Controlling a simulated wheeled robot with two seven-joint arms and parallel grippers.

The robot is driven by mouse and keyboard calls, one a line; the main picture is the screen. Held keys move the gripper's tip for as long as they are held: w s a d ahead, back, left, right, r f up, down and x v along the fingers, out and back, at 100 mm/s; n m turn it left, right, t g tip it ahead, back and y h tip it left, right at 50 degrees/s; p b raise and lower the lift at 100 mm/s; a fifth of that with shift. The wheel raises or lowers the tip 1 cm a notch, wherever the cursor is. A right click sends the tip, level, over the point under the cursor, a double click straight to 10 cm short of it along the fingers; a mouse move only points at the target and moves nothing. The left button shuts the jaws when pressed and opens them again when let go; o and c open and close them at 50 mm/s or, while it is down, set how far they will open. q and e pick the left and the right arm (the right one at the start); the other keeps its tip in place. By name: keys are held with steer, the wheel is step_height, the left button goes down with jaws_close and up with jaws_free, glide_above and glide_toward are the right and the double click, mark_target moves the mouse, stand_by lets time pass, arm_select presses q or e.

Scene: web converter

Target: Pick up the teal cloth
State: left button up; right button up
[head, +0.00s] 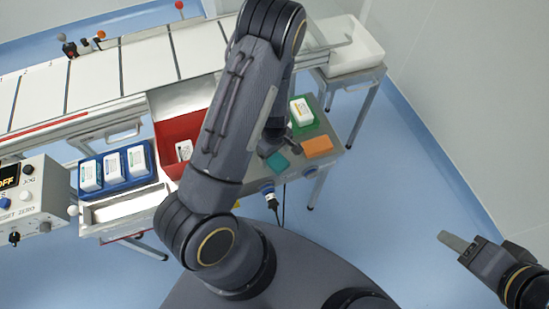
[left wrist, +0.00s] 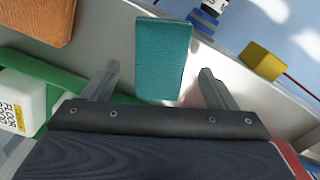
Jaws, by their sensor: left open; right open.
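The teal cloth (head: 277,162) is a small folded block lying on the grey side table (head: 337,139), left of an orange cloth (head: 318,147). In the left wrist view the teal cloth (left wrist: 163,58) shows ahead, between the lines of the two fingers. My left gripper (left wrist: 158,84) is open and empty, with a finger on either side of the cloth's near end; I cannot tell the height gap. In the head view my left arm hides most of that gripper. My right gripper (head: 455,242) is open and empty, out over the floor at the right.
A green tray (head: 316,126) with a white container (head: 301,111) stands behind the cloths. A red bin (head: 172,131) and a blue tray (head: 84,185) with white bottles are at the left. A yellow block (left wrist: 262,60) and blue knob (left wrist: 203,20) lie beyond the table's edge.

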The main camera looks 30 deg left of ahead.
arm_select(q)
step_height(320, 180, down, 2)
steer(key=shift+f, duration=0.1)
steer(key=c, duration=1.1)
steer(key=shift+c, duration=0.2)
